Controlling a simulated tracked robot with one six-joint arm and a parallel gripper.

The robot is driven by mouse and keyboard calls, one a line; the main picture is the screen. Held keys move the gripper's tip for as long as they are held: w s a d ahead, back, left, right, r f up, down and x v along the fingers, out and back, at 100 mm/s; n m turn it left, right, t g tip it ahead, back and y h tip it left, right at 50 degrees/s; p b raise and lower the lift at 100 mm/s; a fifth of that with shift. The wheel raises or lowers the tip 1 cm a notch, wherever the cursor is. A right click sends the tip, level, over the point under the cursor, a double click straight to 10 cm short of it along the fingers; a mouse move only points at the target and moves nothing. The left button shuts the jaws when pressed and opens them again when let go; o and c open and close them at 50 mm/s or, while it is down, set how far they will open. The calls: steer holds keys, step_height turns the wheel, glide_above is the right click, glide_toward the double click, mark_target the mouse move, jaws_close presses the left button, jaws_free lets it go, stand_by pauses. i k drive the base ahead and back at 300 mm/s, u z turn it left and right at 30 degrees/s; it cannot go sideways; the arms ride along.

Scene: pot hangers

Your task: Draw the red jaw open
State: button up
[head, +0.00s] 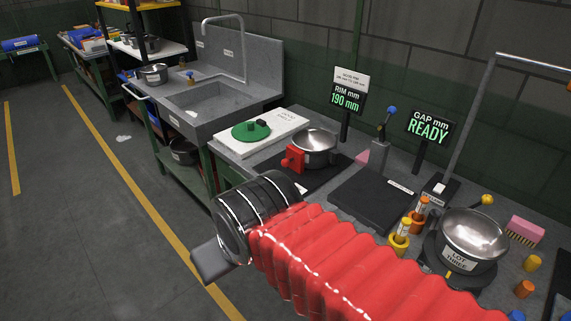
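The red jaw (291,160) is a small red block at the left side of a steel pot (316,148). It appears to touch the pot's wall; I cannot tell how far it stands open. The pot rests on a black mat (273,181) on the bench. My gripper (208,262) is in front and to the left of the jaw, apart from it, near the bench's front edge. Only one dark finger end shows and nothing is visible in it, so its opening is hidden.
A display (346,98) reads "RIM mm 190 mm" and another (428,128) reads "GAP mm READY". A white board (268,130) with a green disc lies left of the pot. A black plate (368,199) is to its right, with a second pot (470,238) beyond.

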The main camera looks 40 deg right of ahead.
mark_target(294, 159)
steer(key=u, duration=0.05)
steer(key=i, duration=1)
steer(key=z, duration=0.05)
